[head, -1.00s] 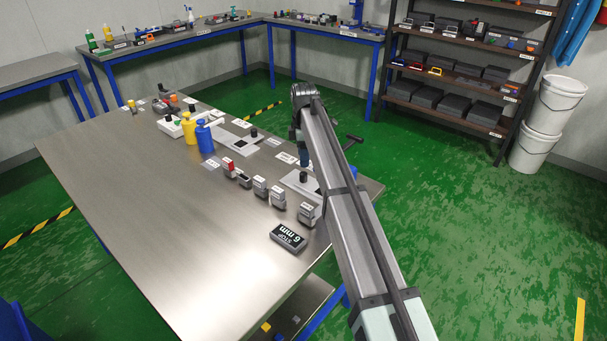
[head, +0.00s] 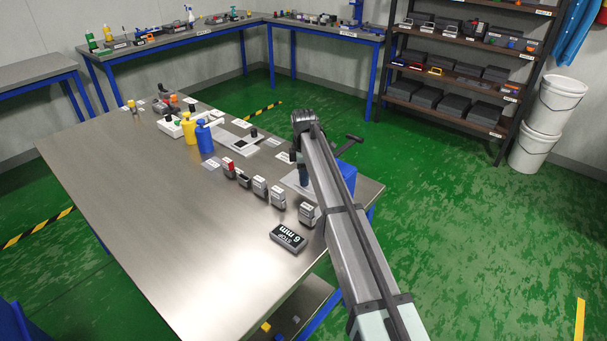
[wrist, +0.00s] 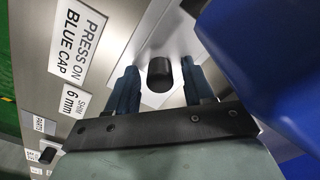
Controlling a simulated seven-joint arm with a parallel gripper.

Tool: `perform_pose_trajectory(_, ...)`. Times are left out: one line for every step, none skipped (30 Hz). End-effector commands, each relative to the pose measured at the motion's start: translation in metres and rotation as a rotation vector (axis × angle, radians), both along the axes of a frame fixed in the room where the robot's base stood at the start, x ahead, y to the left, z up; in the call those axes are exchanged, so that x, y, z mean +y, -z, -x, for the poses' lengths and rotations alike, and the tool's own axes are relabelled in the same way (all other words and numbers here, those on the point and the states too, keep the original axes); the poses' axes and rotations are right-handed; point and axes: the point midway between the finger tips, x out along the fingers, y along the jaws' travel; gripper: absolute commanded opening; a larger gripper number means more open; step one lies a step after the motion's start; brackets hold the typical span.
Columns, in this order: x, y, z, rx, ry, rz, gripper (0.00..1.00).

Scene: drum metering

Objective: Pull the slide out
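The slide's black knob (wrist: 159,70) stands up from a pale metal plate (wrist: 152,30) in the wrist view. My gripper (wrist: 158,68) has its two dark blue fingers apart, one on each side of the knob, with a gap showing on both sides. How far down the fingers reach beside the knob is hard to tell. In the head view my gripper (head: 302,172) is over the plate (head: 291,181) at the table's right side, and the knob is hidden behind it.
A blue housing (wrist: 255,55) stands close on the right in the wrist view; it also shows behind my arm in the head view (head: 348,177). Several labelled small blocks (head: 260,187) and a STOP 6 mm block (head: 288,238) stand nearby. The table's near left (head: 170,240) is bare.

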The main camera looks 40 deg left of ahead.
Motion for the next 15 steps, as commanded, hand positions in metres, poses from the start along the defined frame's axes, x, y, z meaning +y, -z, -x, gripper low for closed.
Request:
perform_pose_trajectory(0.0000,-0.0001,0.0000,0.000,0.000,0.000,0.47)
perform_pose_trajectory(0.0000,-0.0002,0.0000,0.000,0.000,0.000,0.44)
perform_pose_trajectory(0.0000,-0.0002,0.0000,0.000,0.000,0.000,0.40)
perform_pose_trajectory(0.0000,-0.0002,0.0000,0.000,0.000,0.000,0.37)
perform_pose_trajectory(0.0000,-0.0002,0.0000,0.000,0.000,0.000,0.34)
perform_pose_trajectory(0.0000,-0.0002,0.0000,0.000,0.000,0.000,0.30)
perform_pose_trajectory(0.0000,-0.0003,0.0000,0.000,0.000,0.000,0.27)
perform_pose_trajectory(0.0000,-0.0003,0.0000,0.000,0.000,0.000,0.25)
perform_pose_trajectory(0.0000,-0.0003,0.0000,0.000,0.000,0.000,0.21)
perform_pose_trajectory(0.0000,-0.0003,0.0000,0.000,0.000,0.000,0.18)
perform_pose_trajectory(0.0000,-0.0003,0.0000,0.000,0.000,0.000,0.15)
perform_pose_trajectory(0.0000,-0.0003,0.0000,0.000,0.000,0.000,0.11)
perform_pose_trajectory(0.0000,-0.0003,0.0000,0.000,0.000,0.000,0.08)
perform_pose_trajectory(0.0000,-0.0003,0.0000,0.000,0.000,0.000,0.05)
perform_pose_trajectory(0.0000,-0.0003,0.0000,0.000,0.000,0.000,0.02)
